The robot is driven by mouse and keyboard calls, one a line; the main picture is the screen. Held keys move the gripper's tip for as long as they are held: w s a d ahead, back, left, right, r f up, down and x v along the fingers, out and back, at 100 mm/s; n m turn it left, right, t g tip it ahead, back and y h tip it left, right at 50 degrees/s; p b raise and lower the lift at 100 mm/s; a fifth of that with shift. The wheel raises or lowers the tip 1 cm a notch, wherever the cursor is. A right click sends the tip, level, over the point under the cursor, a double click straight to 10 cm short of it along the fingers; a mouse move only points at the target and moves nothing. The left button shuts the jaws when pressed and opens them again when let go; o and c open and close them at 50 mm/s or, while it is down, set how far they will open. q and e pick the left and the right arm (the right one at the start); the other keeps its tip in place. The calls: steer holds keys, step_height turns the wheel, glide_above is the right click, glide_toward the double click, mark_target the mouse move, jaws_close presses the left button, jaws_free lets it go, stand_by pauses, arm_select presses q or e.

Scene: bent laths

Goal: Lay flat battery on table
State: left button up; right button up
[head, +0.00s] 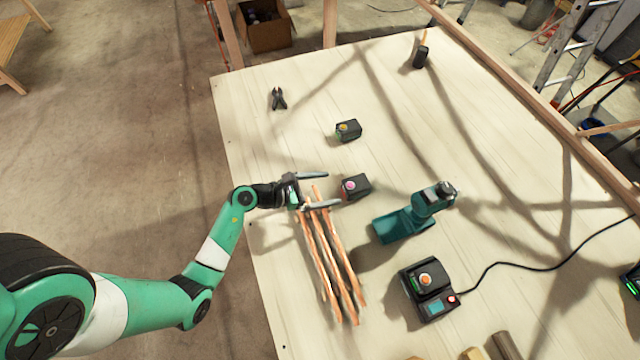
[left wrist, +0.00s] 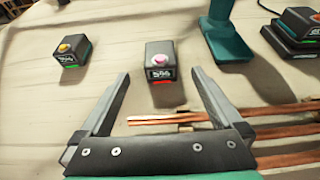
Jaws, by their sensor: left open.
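A dark battery with a pink button (head: 355,187) stands on the table just past my left gripper's fingertips. My left gripper (head: 334,189) is open and empty, low over the table, with its fingers pointing at this battery. In the left wrist view the battery (left wrist: 161,74) is ahead between the two fingertips, with a red strip low on its front; I cannot tell whether a finger touches it. A second battery with a yellow-orange button (head: 348,131) stands farther back, with a green strip in the wrist view (left wrist: 70,52). My right gripper is not in view.
Several bent copper-coloured laths (head: 330,260) lie below my left gripper. A teal drill (head: 405,222) stands to the right. A charger (head: 432,302) with an orange-buttoned battery (head: 424,278) sits in front, its cable running right. The table's middle back is clear.

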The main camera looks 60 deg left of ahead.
arm_select(q)
steer(key=shift+v, duration=1.1)
